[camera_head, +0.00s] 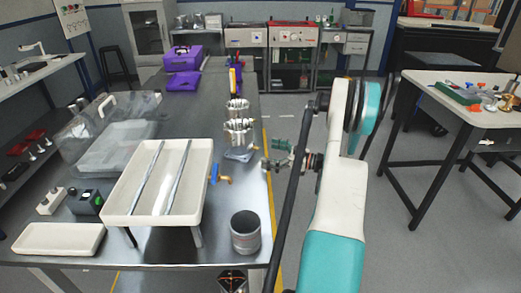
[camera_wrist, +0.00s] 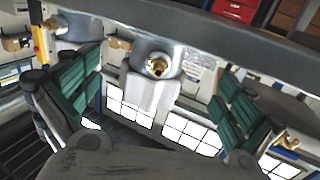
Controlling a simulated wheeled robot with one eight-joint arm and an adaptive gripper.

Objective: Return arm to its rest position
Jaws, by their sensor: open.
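My gripper (camera_head: 277,153) is beyond the right edge of the steel workbench, with its green-padded fingers toward the housings. In the wrist view my gripper (camera_wrist: 160,108) has its two fingers wide apart with nothing gripped between them. A grey metal housing with a brass fitting (camera_wrist: 153,72) shows beyond the gap, apart from the fingers. In the head view a shiny machined housing (camera_head: 239,133) stands near the bench's right edge, left of my gripper. Another housing (camera_head: 237,106) stands behind it. My white and teal arm reaches up at the right.
The steel workbench (camera_head: 240,203) carries a white tray (camera_head: 108,205) with two metal bars, a dark cylinder (camera_head: 245,230), a blue-handled brass valve (camera_head: 214,173) and a clear case (camera_head: 110,130). A side table (camera_head: 440,88) with parts stands right. Open floor lies between.

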